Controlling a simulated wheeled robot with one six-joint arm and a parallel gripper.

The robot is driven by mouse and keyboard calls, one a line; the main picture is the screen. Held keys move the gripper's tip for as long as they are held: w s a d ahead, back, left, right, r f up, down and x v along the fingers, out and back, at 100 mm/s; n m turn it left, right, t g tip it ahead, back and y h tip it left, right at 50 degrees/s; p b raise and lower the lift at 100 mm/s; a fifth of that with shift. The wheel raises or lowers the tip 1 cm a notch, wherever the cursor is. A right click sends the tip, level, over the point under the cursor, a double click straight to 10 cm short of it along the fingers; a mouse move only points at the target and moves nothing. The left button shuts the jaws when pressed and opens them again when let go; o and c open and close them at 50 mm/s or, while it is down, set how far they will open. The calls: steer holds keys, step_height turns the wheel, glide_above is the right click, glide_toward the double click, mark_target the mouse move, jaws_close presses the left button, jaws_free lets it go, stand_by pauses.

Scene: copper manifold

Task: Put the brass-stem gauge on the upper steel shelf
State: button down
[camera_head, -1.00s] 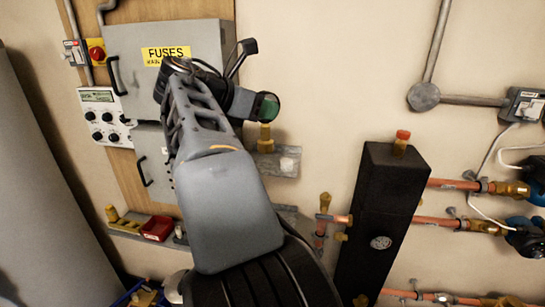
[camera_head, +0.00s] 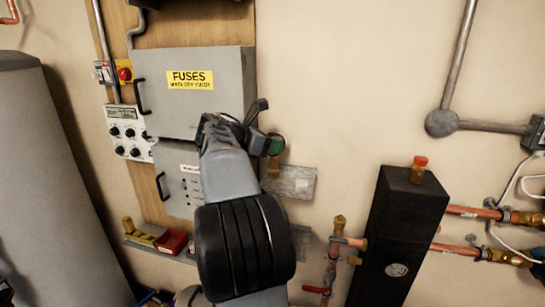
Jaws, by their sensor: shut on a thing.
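The gauge (camera_head: 275,146) has a dark round head with a green face and a short brass stem (camera_head: 273,169) pointing down. My gripper (camera_head: 258,137) is shut on its head from the left side; the fingertips are small and partly hidden by my wrist. The upper steel shelf (camera_head: 296,184) is a grey plate on the wall, just below and to the right of the gauge. The stem's lower end overlaps the shelf's left part in the picture. I cannot tell whether it touches. My arm hides the shelf's left surroundings.
The grey fuse box (camera_head: 215,100) is behind my wrist. A lower shelf (camera_head: 301,238) shows below, partly behind my arm. A red tray (camera_head: 172,242) and brass parts sit on a ledge at left. A black column (camera_head: 400,235) and copper pipes (camera_head: 470,212) stand at right.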

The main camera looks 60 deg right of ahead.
mark_target(272, 157)
steer(key=f, duration=0.2)
steer(key=shift+w+d+f, duration=0.35)
steer(key=shift+f, duration=0.65)
steer(key=shift+f, duration=0.15)
steer(key=c, duration=0.9)
jaws_free()
